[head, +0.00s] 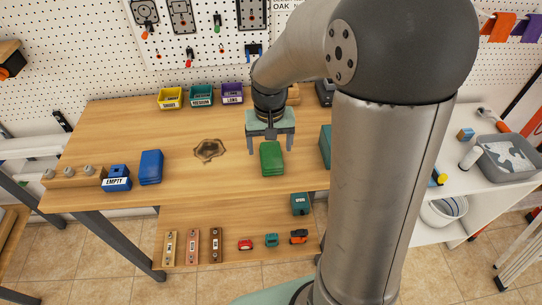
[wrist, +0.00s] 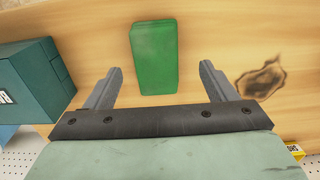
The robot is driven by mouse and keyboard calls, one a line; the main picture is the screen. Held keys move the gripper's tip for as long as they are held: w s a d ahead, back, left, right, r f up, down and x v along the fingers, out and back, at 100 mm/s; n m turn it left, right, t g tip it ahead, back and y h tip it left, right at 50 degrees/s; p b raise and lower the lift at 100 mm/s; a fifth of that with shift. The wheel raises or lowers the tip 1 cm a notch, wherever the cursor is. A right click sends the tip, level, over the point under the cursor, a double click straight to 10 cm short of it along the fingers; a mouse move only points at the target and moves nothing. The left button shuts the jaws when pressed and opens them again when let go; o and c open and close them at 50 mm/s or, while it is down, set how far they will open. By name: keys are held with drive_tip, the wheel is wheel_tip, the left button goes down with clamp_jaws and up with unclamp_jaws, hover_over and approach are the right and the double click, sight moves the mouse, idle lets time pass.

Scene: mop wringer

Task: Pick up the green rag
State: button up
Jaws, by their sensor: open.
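The green rag (head: 271,158) is a folded green block lying on the wooden table near its front edge. It also shows in the wrist view (wrist: 154,56), upper middle, ahead of the fingertips. My gripper (head: 271,150) is open and empty, with its two fingers spread wide and pointing down above the table. In the wrist view its fingertips (wrist: 160,70) are to either side of the line to the rag. I cannot tell the exact height between fingers and rag.
A dark stain or hole (head: 209,150) marks the table left of the rag. A blue folded block (head: 151,167) lies further left, near a blue EMPTY bin (head: 117,178). A teal box (head: 326,147) stands right of the rag. Yellow, teal and purple bins (head: 201,96) line the back.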

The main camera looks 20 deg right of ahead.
sight(271, 153)
drive_tip(key=f, duration=0.4)
drive_tip(key=shift+w+d+f+p, duration=0.25)
drive_tip(key=shift+f+p, duration=0.1)
drive_tip(key=shift+f, duration=0.05)
drive_tip(key=c, duration=1.1)
drive_tip(key=shift+o, duration=0.2)
drive_tip(key=shift+r, duration=0.1)
